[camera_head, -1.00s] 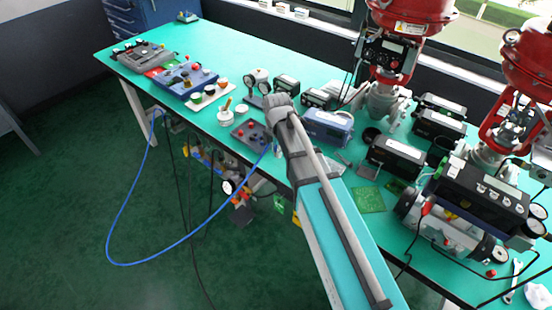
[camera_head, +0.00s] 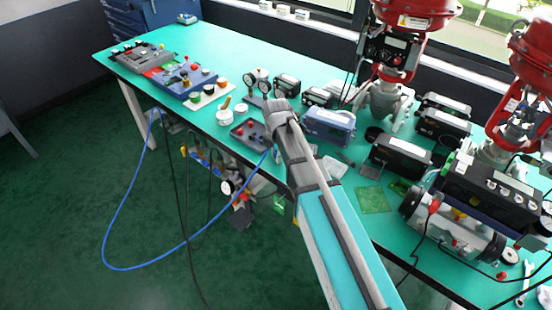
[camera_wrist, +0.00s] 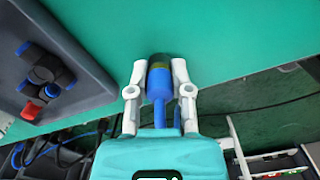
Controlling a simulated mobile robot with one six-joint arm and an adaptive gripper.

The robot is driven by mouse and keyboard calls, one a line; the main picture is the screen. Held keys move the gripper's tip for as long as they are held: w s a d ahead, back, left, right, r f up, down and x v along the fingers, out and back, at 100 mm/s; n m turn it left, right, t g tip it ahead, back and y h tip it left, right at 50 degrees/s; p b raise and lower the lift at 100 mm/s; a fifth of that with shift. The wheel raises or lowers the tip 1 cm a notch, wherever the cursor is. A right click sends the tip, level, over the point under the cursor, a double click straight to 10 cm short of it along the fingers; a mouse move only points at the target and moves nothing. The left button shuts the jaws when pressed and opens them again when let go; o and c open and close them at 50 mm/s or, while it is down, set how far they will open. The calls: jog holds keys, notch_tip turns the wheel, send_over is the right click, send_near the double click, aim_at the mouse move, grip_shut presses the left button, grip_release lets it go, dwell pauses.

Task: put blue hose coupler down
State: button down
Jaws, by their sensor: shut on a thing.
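The blue hose coupler (camera_wrist: 159,85) sits between the white fingers of my gripper (camera_wrist: 160,82) in the wrist view. Its dark end with an olive band points away from my wrist, over the green bench top (camera_wrist: 230,35) near its edge. I cannot tell if the coupler touches the bench. My gripper is shut on it. In the head view my arm hides the gripper and most of the coupler. The blue hose (camera_head: 185,240) hangs in a loop from the far bench edge down towards the floor and up to near my arm.
A blue-grey box (camera_head: 328,124) and black devices (camera_head: 400,157) crowd the right. Bare bench lies ahead of the coupler.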

jog(key=shift+f, duration=0.2)
jog(key=c, duration=0.5)
grip_release()
jog(key=shift+c, duration=0.2)
jog(key=shift+r, duration=0.2)
notch_tip(320, 180, up, 12)
jog(key=p, duration=1.2)
dwell(0.5)
jog(key=s+d+m, duration=0.6)
jog(key=d+m, duration=0.3)
jog(key=m, duration=0.3)
jog(key=s+d+m, duration=0.7)
jog(key=d+m, duration=0.3)
jog(key=m, duration=0.2)
jog(key=shift+s, duration=0.15)
